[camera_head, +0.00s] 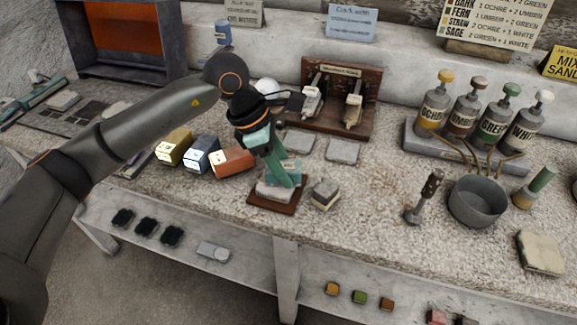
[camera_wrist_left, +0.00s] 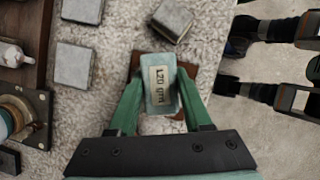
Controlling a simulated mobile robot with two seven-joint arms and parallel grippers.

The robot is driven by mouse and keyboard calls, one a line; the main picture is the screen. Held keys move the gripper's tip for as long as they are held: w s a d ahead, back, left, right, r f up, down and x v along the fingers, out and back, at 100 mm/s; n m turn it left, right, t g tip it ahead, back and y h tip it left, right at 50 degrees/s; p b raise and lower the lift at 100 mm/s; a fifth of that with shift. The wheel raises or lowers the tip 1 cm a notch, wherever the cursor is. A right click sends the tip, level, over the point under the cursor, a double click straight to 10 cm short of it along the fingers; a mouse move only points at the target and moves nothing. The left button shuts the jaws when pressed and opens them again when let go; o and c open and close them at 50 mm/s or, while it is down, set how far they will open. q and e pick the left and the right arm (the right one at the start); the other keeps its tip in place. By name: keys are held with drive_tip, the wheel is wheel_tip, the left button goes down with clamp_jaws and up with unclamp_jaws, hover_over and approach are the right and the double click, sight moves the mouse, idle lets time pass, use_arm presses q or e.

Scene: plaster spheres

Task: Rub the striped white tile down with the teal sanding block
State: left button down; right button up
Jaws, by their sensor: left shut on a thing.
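The teal sanding block (camera_head: 291,169) is between the green fingers of my left gripper (camera_head: 284,176). A pale tile (camera_head: 270,191) lies under the block on a brown board (camera_head: 279,207) near the bench's front edge. The block is over the tile or on it; I cannot tell if they touch. The block and fingers hide much of the tile, and no stripes can be made out. My right gripper is not in view.
A small grey block (camera_head: 325,193) sits just right of the board. Coloured blocks, including an orange one (camera_head: 232,161), stand to the left. Flat grey tiles (camera_head: 342,150) lie behind. A grey bowl (camera_head: 477,202) and bottles (camera_head: 465,110) are at the right.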

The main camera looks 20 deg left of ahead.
use_arm(q)
drive_tip(key=shift+r+p, duration=0.75)
drive_tip(key=shift+r, duration=0.5)
drive_tip(key=shift+r+p, duration=1.2)
drive_tip(key=shift+r, duration=0.85)
